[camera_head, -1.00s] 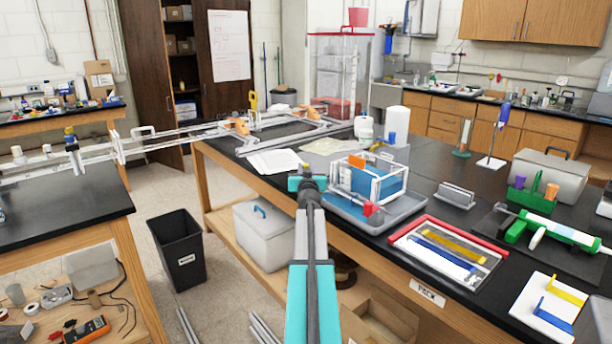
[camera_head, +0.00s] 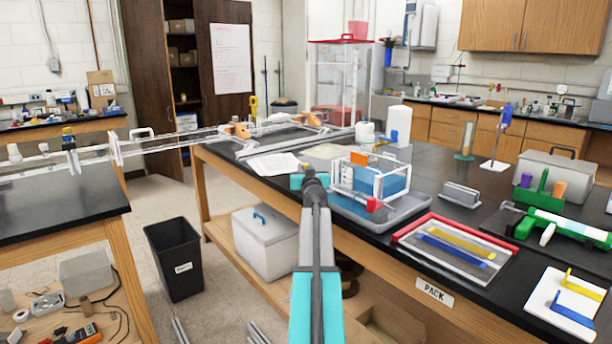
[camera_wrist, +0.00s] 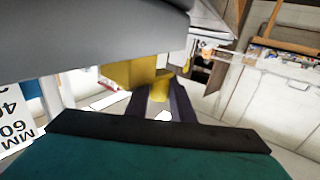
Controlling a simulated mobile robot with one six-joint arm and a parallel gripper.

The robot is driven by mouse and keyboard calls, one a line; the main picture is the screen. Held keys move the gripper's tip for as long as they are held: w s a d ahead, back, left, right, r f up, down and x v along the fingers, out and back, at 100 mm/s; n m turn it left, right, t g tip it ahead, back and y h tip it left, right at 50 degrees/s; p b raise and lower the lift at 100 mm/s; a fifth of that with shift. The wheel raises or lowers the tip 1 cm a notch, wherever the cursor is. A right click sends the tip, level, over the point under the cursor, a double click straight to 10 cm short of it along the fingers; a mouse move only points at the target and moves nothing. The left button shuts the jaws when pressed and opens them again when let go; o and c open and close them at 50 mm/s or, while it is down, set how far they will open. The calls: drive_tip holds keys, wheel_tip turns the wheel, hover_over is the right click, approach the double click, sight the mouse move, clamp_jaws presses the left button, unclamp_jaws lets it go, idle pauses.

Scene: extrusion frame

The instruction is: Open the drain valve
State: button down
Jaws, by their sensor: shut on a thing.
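In the wrist view, the dark fingers of my gripper (camera_wrist: 159,97) are shut on a yellow part (camera_wrist: 120,74), which looks like the drain valve's handle. Its full shape and its turn angle are hard to tell. A white scale marked in MM (camera_wrist: 18,110) stands at the left of that view. In the head view, a clear tank (camera_head: 380,187) with blue contents and a red knob (camera_head: 372,204) stands in a grey tray on the bench. My arm ends just left of the tank, and its fingertips are hidden there, as is the yellow part.
A large grey surface (camera_wrist: 80,35) fills the wrist view's upper left, close to my fingers. A red-edged board (camera_head: 455,248) lies right of the tank. A lidded box (camera_head: 264,238) sits on the lower shelf. A black bin (camera_head: 174,258) stands on the floor at left.

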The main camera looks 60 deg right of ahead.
drive_tip(key=shift+a+f+n+b, duration=0.1)
drive_tip(key=shift+a+n+b, duration=0.2)
drive_tip(key=shift+b, duration=0.95)
drive_tip(key=c, duration=1.5)
unclamp_jaws()
drive_tip(key=shift+c, duration=0.2)
drive_tip(key=shift+d, duration=0.1)
drive_tip(key=shift+s, duration=0.15)
drive_tip(key=v, duration=1.3)
drive_tip(key=shift+s+a, duration=0.2)
drive_tip(key=shift+s, duration=0.1)
